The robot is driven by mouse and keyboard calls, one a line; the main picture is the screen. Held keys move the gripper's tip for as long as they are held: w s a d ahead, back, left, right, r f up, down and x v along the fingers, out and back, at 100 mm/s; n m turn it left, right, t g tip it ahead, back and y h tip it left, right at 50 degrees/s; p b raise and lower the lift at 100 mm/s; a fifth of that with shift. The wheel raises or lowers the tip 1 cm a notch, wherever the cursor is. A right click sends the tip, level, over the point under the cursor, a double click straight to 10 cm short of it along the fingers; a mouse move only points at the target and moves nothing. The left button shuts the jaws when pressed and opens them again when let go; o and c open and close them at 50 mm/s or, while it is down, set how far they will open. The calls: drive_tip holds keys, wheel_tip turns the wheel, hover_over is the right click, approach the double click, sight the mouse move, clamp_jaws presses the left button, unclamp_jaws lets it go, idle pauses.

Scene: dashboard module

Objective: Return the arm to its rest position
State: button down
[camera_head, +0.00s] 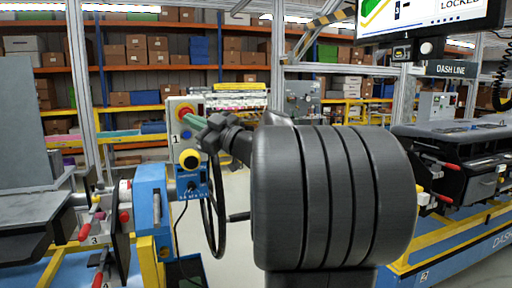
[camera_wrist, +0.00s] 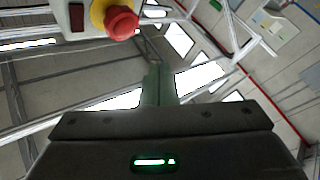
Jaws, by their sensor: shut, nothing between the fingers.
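My gripper (camera_head: 188,121) is left of centre in the head view, at the end of my dark arm, in front of the control box (camera_head: 178,135). In the wrist view its green fingers (camera_wrist: 158,72) are together with nothing between them. The red button (camera_head: 184,112) on the box shows close to the fingertips in the head view. In the wrist view a red button with a yellow collar (camera_wrist: 120,22) is at the upper left, apart from the fingers. My large dark arm link hides much of the middle of the head view.
A black dashboard module (camera_head: 470,165) sits on the line at the right. A screen (camera_head: 425,18) reads "LOCKED". Shelves with boxes (camera_head: 150,50) fill the back.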

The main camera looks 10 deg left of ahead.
drive_tip(key=p, duration=0.1)
drive_tip(key=w+p, duration=0.1)
drive_tip(key=p, duration=0.1)
drive_tip(key=shift+w+a+r, duration=0.2)
drive_tip(key=shift+a, duration=0.2)
drive_tip(key=p, duration=0.3)
drive_tip(key=p, duration=0.4)
drive_tip(key=shift+s+d, duration=0.15)
drive_tip(key=shift+s, duration=0.15)
drive_tip(key=s+d+b, duration=0.2)
drive_tip(key=s+b, duration=0.1)
drive_tip(key=s+d+b, duration=0.1)
drive_tip(key=shift+s+f+b, duration=0.2)
drive_tip(key=shift+s+b, duration=0.1)
drive_tip(key=shift+s, duration=0.05)
drive_tip(key=shift+w+a, duration=0.1)
